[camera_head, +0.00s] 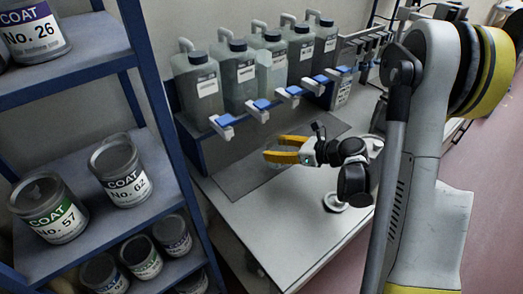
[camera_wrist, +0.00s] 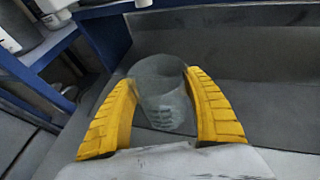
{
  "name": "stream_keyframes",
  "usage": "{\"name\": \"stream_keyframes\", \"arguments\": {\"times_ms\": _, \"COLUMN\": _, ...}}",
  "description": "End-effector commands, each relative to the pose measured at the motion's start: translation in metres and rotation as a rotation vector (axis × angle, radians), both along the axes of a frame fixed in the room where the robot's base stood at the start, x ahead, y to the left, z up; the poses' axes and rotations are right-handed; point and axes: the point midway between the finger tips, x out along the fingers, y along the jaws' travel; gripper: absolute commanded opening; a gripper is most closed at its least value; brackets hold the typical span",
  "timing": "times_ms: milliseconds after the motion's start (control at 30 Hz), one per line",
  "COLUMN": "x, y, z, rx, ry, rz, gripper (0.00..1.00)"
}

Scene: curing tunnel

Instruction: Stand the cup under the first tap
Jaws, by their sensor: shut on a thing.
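My gripper (camera_head: 272,148) has yellow fingers and reaches from the right over the bench, in front of the taps. In the wrist view my gripper (camera_wrist: 161,78) is shut on a clear grey-green cup (camera_wrist: 162,92), with one finger on each side. The cup looks roughly upright; whether its base touches the surface I cannot tell. In the head view the fingers mostly hide it. A row of blue and white taps runs along the rack, the nearest tap (camera_head: 222,125) being at the left end. The cup is apart from this tap, to its right and toward the front.
Several grey-green jugs (camera_head: 238,75) stand behind the taps. A dark mat (camera_head: 240,180) lies below on the white bench (camera_head: 270,220). A blue shelf rack (camera_head: 95,170) with paint cans stands close on the left. The bench front is mostly clear.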

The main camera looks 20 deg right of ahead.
Motion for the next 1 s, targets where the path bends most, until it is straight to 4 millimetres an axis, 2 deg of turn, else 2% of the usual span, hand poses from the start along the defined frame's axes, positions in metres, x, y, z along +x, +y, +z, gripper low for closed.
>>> {"name": "stream_keyframes", "arguments": {"times_ms": 100, "x": 0.022, "y": 0.021, "z": -0.003, "rx": -0.001, "ry": 0.001, "rz": 0.004, "gripper": 0.35}}
{"name": "stream_keyframes", "arguments": {"times_ms": 300, "x": 0.041, "y": 0.035, "z": -0.001, "rx": 0.000, "ry": 0.000, "rz": 0.000, "gripper": 0.35}}
{"name": "stream_keyframes", "arguments": {"times_ms": 367, "x": 0.042, "y": 0.035, "z": -0.004, "rx": 0.000, "ry": 0.000, "rz": 0.000, "gripper": 0.35}}
{"name": "stream_keyframes", "arguments": {"times_ms": 600, "x": 0.041, "y": 0.035, "z": -0.037, "rx": 0.000, "ry": 0.000, "rz": -0.001, "gripper": 0.35}}
{"name": "stream_keyframes", "arguments": {"times_ms": 967, "x": 0.041, "y": 0.035, "z": -0.039, "rx": 0.000, "ry": 0.000, "rz": -0.001, "gripper": 0.35}}
{"name": "stream_keyframes", "arguments": {"times_ms": 1000, "x": 0.041, "y": 0.035, "z": -0.039, "rx": -0.001, "ry": 0.001, "rz": -0.001, "gripper": 0.64}}
